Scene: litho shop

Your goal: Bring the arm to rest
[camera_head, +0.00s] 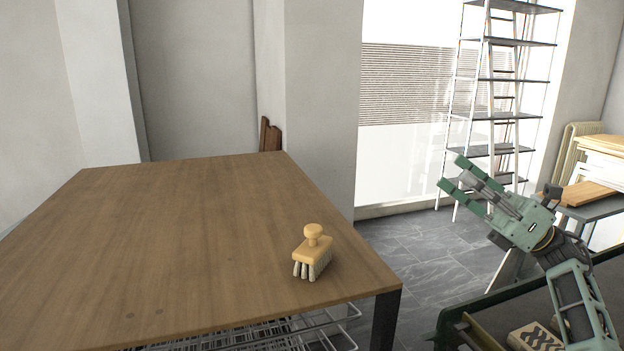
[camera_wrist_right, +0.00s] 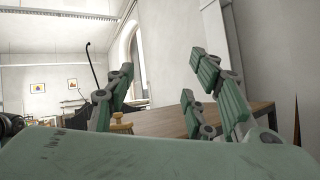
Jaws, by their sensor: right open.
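My right gripper (camera_head: 452,173) is raised at the right of the head view, to the right of the wooden table and in front of the window and shelf rack. Its green fingers are spread apart with nothing between them. In the right wrist view the open fingers (camera_wrist_right: 160,85) frame empty air, with the table beyond them. My left gripper shows in neither view.
A wooden table (camera_head: 190,235) fills the left. A brush (camera_head: 313,252) with a wooden knob stands near its right edge. A tall shelf rack (camera_head: 500,80) stands at the back right. A dark tray (camera_head: 480,322) is at the lower right. Grey floor lies between.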

